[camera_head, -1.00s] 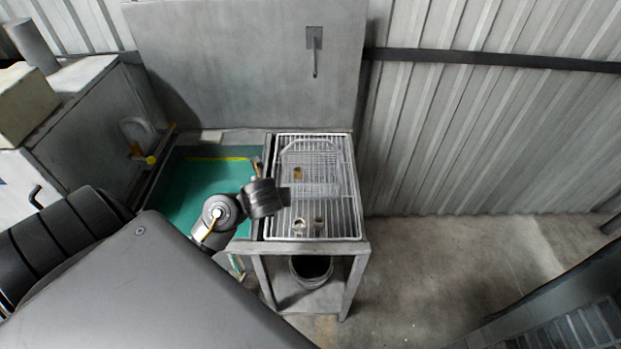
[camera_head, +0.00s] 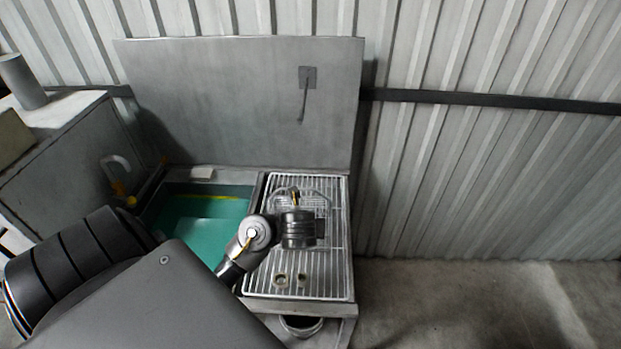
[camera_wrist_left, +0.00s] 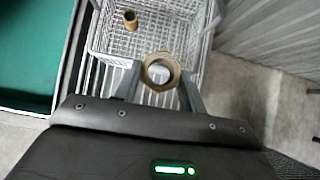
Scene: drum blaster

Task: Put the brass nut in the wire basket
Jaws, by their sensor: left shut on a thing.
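In the left wrist view the brass nut (camera_wrist_left: 160,72), a hexagonal ring, is between the fingers of my left gripper (camera_wrist_left: 160,80), which is shut on it. Behind it is the wire basket (camera_wrist_left: 180,30), a light mesh box; the nut overlaps its near part in this view, and its height above the basket is unclear. A small brass fitting (camera_wrist_left: 131,20) is inside the basket. In the head view the basket (camera_head: 319,200) sits on the rear of the wire rack, partly covered by my left wrist. The nut and fingertips are hidden there. My right gripper is not in view.
Two small metal fittings (camera_head: 281,281) lie at the front of the rack (camera_head: 335,265). A green-lined basin (camera_head: 205,225) adjoins the rack on the left. Open floor lies to the right.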

